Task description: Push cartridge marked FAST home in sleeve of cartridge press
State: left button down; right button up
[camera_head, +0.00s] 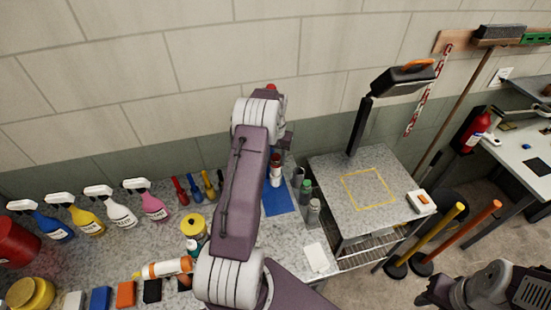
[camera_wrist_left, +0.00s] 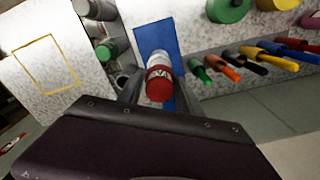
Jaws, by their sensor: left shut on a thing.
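My left gripper (camera_wrist_left: 157,92) is shut on a cartridge (camera_wrist_left: 159,84) with a red end and a white body. Dark lettering shows on it, but I cannot read it surely as FAST. In the head view the cartridge (camera_head: 275,172) shows beside my left arm, over or at the blue mat (camera_head: 280,200); the fingers are mostly hidden there. The blue mat (camera_wrist_left: 152,36) lies behind the cartridge in the left wrist view. I cannot make out the press sleeve or whether the cartridge sits in one. Part of my right gripper (camera_head: 433,292) shows at the lower right; its jaw opening is unclear.
Grey and green-capped cylinders (camera_head: 305,190) stand right of the mat. A grey cart (camera_head: 400,190) with a yellow square outline has free room on top.

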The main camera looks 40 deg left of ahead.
aim_at(276, 169)
pick_arm(q)
jog(key=shift+f+b, duration=1.9)
jog(key=shift+f, duration=1.05)
jog(key=c, duration=0.7)
grip_release()
jog(key=shift+r, duration=0.1)
notch_tip(276, 169, up, 5)
jog(key=p, duration=0.3)
jog(key=shift+p, duration=0.4)
